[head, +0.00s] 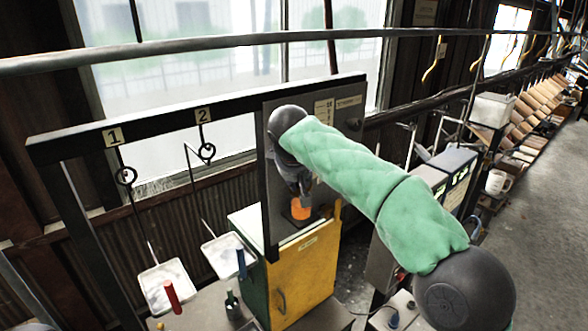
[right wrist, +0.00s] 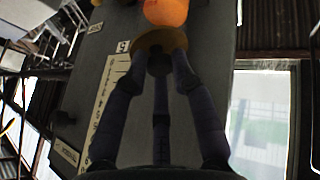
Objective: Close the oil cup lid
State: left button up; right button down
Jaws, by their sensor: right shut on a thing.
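The orange oil cup (head: 300,209) is on the grey upright panel, just below my right gripper (head: 303,188) in the head view. In the right wrist view the cup (right wrist: 166,11) shows at the top edge, partly cut off. A brass-brown round lid (right wrist: 176,39) lies between the cup and the fingertips. My right gripper (right wrist: 157,62) is shut on this lid, with its dark fingers gathered at it. Whether the lid is fully seated on the cup cannot be told. My left gripper is out of view.
The grey panel (head: 269,190) with a label strip stands beside the cup, above a yellow cabinet (head: 315,266). Two white trays (head: 166,286) hang on hooks from a dark rail at the left. The grey floor (head: 545,240) at the right is open.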

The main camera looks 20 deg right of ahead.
jog(key=shift+w+d+f+m+g+y+p, duration=0.1)
jog(key=shift+w+d+m+g+y+p, duration=0.1)
jog(key=shift+d+y+p, duration=0.25)
jog(key=shift+w+d+m+g+y+p, duration=0.15)
jog(key=shift+d+g+y, duration=0.1)
jog(key=shift+y, duration=0.4)
jog(key=shift+d+f+g+y, duration=0.35)
jog(key=shift+d+f+y, duration=0.1)
jog(key=shift+y, duration=0.65)
jog(key=c, duration=1.2)
grip_release()
jog(key=shift+f, duration=0.1)
jog(key=shift+o, duration=0.9)
jog(key=shift+w, duration=0.15)
jog(key=v, duration=1.2)
jog(key=shift+w+d, duration=0.15)
jog(key=shift+d, duration=0.05)
